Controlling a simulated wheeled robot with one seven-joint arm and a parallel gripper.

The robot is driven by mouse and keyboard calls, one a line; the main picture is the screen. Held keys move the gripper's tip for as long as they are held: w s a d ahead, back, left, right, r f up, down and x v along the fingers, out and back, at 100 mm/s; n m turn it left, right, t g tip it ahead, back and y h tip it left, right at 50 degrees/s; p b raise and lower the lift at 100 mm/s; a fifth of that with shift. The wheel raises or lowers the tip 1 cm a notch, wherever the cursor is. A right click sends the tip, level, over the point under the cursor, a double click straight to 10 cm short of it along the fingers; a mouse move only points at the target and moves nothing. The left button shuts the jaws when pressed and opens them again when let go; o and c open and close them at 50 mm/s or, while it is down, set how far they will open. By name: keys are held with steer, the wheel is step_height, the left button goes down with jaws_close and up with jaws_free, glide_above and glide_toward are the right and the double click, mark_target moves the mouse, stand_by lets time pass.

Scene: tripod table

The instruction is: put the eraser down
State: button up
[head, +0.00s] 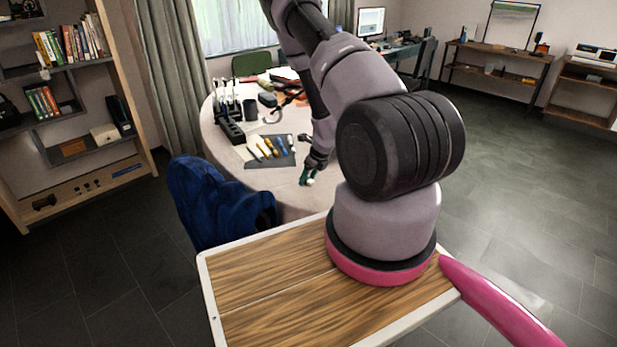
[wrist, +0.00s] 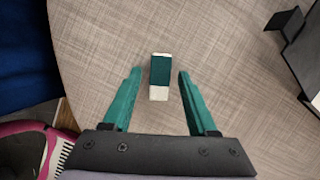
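The eraser (wrist: 160,78), a small block with a green sleeve and white ends, shows in the wrist view between my two green fingers. It appears to lie on the table (wrist: 225,40), with a gap to the finger on each side. My gripper (wrist: 160,72) is open around it, and neither finger seems to touch it. In the head view my gripper (head: 308,178) is low over the near right part of the round table (head: 290,205). The eraser is too small there to tell clearly from the fingers.
A grey mat (head: 284,160) with several tools lies left of my gripper, behind it a black holder (head: 232,130) and a dark mug (head: 250,109). A blue-covered chair (head: 205,205) stands at the near left edge. The tabletop around the eraser is clear.

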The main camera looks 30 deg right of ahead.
steer(key=shift+r, duration=0.5)
steer(key=v, duration=1.1)
steer(key=a+r+n+y, duration=0.1)
steer(key=a+r+n, duration=0.35)
steer(key=r, duration=0.45)
steer(key=s+a+r+n+t+y, duration=0.1)
steer(key=a+r+n+y, duration=0.15)
steer(key=a+r, duration=0.45)
steer(key=a+r+n+y, duration=0.1)
steer(key=a+r+n, duration=0.3)
steer(key=r, duration=0.6)
steer(key=s+a+r+n+t+h, duration=0.1)
steer(key=s+r+n+h, duration=0.3)
steer(key=s+r+n, duration=1.3)
steer(key=s+r, duration=0.1)
steer(key=s, duration=0.3)
steer(key=shift+a+r+t, duration=0.15)
steer(key=shift+a+t, duration=0.2)
steer(key=shift+t, duration=0.05)
steer(key=shift+s, duration=0.1)
